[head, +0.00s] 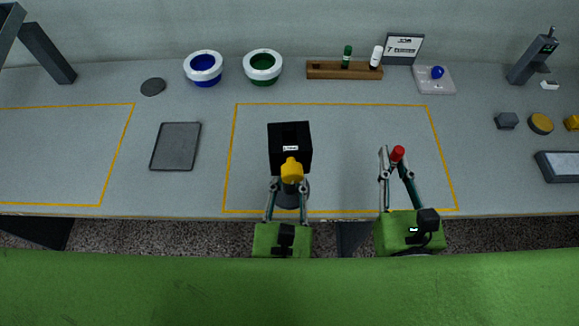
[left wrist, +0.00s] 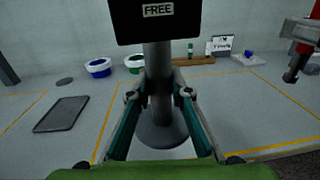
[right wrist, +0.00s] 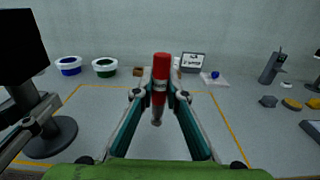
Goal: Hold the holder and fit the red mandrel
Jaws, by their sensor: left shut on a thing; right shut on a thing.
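The holder (head: 278,140) is a black box on a grey post with a round base, standing upright near the table's front. Its box front reads "FREE" in the left wrist view (left wrist: 155,25). A yellow piece (head: 291,170) shows at its near side. My left gripper (head: 288,188) is shut on the post (left wrist: 158,80), below the box. The red mandrel (head: 398,153) is a red cylinder with a grey lower end. My right gripper (head: 392,158) is shut on it and holds it upright in the right wrist view (right wrist: 160,70), right of the holder and apart from it.
A yellow outline marks the clear table around the holder. A dark tray (head: 175,147) lies left. Blue (head: 203,67) and green (head: 263,66) bowls, a wooden rack (head: 325,70) and a sign (head: 403,48) stand behind. Small blocks (head: 507,121) lie far right.

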